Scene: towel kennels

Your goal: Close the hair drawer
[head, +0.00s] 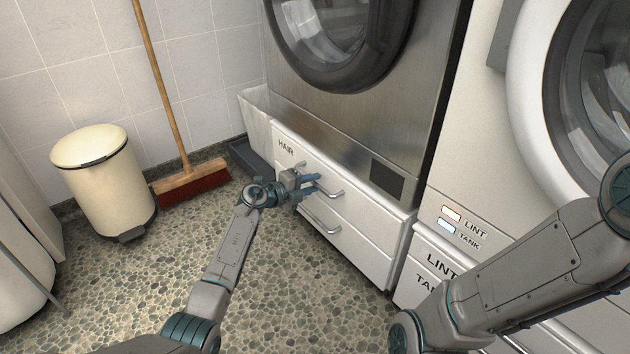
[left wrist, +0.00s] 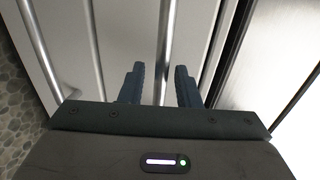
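The hair drawer (head: 289,154) is the white upper drawer front marked HAIR, low under the steel machine in the head view. I cannot tell for sure how far it stands out. Its bar handle (head: 331,194) is partly hidden by my left gripper (head: 312,186). In the left wrist view the two blue fingers (left wrist: 160,85) are apart, and a handle bar (left wrist: 166,40) runs through the space between them, with gaps on both sides. My right arm crosses the lower right of the head view; its gripper is out of view.
A second white drawer front with a handle (head: 322,218) is just below. A cream bin (head: 104,185) and a broom (head: 190,185) stand at the left by the tiled wall. Another white machine with LINT and TANK labels (head: 474,228) is at the right. The pebbled floor (head: 290,290) in front is clear.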

